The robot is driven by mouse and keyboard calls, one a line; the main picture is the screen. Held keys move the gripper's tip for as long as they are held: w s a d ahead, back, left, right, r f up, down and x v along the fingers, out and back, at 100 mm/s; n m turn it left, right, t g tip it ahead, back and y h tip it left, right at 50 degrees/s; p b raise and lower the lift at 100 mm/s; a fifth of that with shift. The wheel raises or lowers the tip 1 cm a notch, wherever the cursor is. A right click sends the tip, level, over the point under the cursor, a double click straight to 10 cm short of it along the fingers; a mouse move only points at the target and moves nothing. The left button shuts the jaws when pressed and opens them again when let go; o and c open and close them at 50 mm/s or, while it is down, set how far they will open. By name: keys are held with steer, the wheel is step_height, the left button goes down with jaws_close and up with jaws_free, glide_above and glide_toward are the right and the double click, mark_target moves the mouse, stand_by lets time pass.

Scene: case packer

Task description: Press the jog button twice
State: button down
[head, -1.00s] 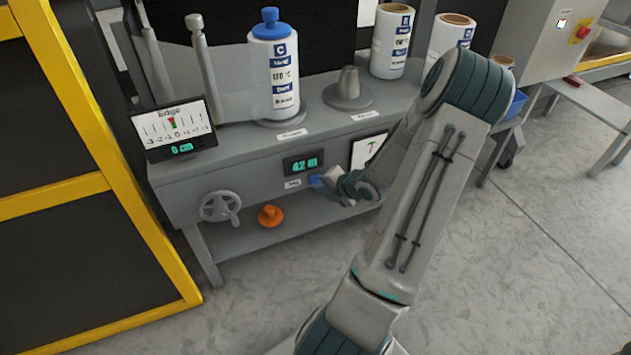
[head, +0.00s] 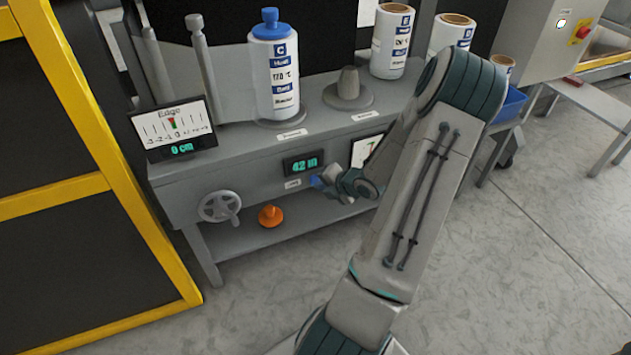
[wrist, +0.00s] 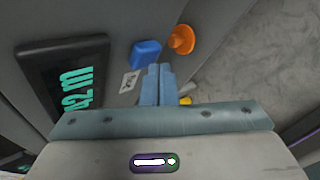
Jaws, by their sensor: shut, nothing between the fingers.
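The jog button is a blue block (wrist: 145,53) on the machine's grey front, beside a small white label (wrist: 130,82). In the head view a bit of blue (head: 317,181) shows there, mostly covered by my gripper. My gripper (head: 326,181) is at the front panel, just right of the label. In the wrist view its two blue-grey fingers (wrist: 160,70) are shut together and empty, with their tips close to the button's lower right edge. I cannot tell whether they touch it.
A display reading 42 m (head: 302,164) is above the label. A handwheel (head: 219,207) and an orange cone-like piece (head: 270,216) are lower left. Rolls, including a blue-capped one (head: 274,75), stand on top. Grey floor is open at the right.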

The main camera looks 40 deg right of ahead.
steer(key=shift+w+d, duration=0.1)
steer(key=shift+w, duration=0.35)
stand_by(0.8)
steer(key=shift+s+a, duration=0.2)
steer(key=shift+s, duration=0.65)
steer(key=s, duration=0.2)
steer(key=s+a+b, duration=0.1)
steer(key=s, duration=0.2)
steer(key=shift+a, duration=0.1)
stand_by(2.5)
